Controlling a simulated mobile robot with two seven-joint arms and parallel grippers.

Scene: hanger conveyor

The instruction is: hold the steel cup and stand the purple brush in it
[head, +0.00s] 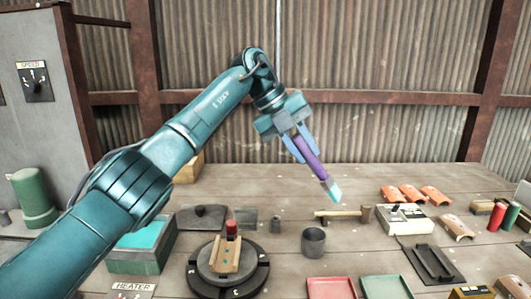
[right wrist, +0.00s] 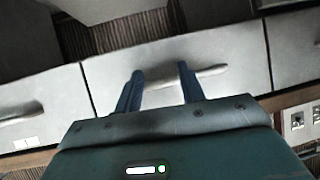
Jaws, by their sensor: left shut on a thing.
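The purple brush (head: 306,155) is held in the air by my left gripper (head: 296,143), which is shut on it. The brush is tilted, with its pale blue tip pointing down and to the right. The steel cup (head: 313,243) is a dark grey open cup standing upright on the wooden table, below the brush tip in the head view and apart from it. My right gripper (right wrist: 160,76) shows in the right wrist view with its fingers apart and nothing between them. The right gripper is not in the head view.
A round turntable (head: 228,268) with a wooden piece is left of the cup. A red tray (head: 331,288) and a green tray (head: 386,288) lie in front. A wooden-handled tool (head: 338,214) lies behind the cup. Pale drawers (right wrist: 240,62) face the right gripper.

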